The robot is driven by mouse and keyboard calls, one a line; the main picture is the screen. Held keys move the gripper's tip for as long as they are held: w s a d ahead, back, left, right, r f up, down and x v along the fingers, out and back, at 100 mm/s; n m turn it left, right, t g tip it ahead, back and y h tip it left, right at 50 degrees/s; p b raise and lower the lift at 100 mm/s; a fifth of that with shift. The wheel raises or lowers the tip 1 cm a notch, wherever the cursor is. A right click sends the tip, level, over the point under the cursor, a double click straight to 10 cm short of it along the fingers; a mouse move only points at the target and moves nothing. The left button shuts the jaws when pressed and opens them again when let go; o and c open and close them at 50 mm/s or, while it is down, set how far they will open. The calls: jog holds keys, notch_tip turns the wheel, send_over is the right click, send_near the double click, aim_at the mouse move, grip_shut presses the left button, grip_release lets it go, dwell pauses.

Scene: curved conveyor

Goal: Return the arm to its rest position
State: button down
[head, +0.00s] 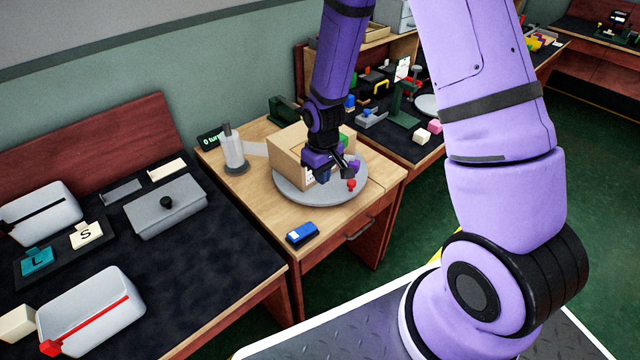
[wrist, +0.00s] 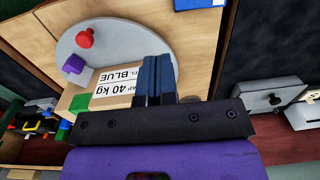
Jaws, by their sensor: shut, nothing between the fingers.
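My purple arm reaches down from the top of the head view, and my gripper (head: 347,172) hangs over the round grey turntable (head: 300,197) on the wooden desk. The fingers are together with nothing between them. In the wrist view my gripper (wrist: 156,62) shows as two dark blue fingers side by side in front of a cardboard box. The cardboard box (head: 287,157) stands on the turntable, behind and beside my gripper in the head view. Its label (wrist: 116,84) reads "40 kg" and "BLUE". I cannot tell whether my gripper touches the box.
A red knob (head: 351,184) and a purple block (head: 354,166) are on the turntable close to my gripper. A blue object (head: 302,233) lies near the desk's front edge. A dark table with grey cases (head: 165,207) is at left.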

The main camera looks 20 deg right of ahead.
jog(key=shift+r, duration=0.15)
dwell(0.4)
jog(key=s+d+r+m+t, duration=0.1)
jog(key=s+r, duration=0.2)
jog(key=r, duration=0.8)
jog(key=s+d+r+m+t, duration=0.1)
jog(key=s+d+r, duration=0.1)
jog(key=r, duration=0.9)
jog(key=s+d+r+m+t, duration=0.1)
jog(key=s+r+t, duration=0.2)
jog(key=s+r, duration=1.2)
jog(key=s, duration=0.3)
jog(key=shift+s+d+m, duration=0.2)
jog(key=shift+m, duration=0.1)
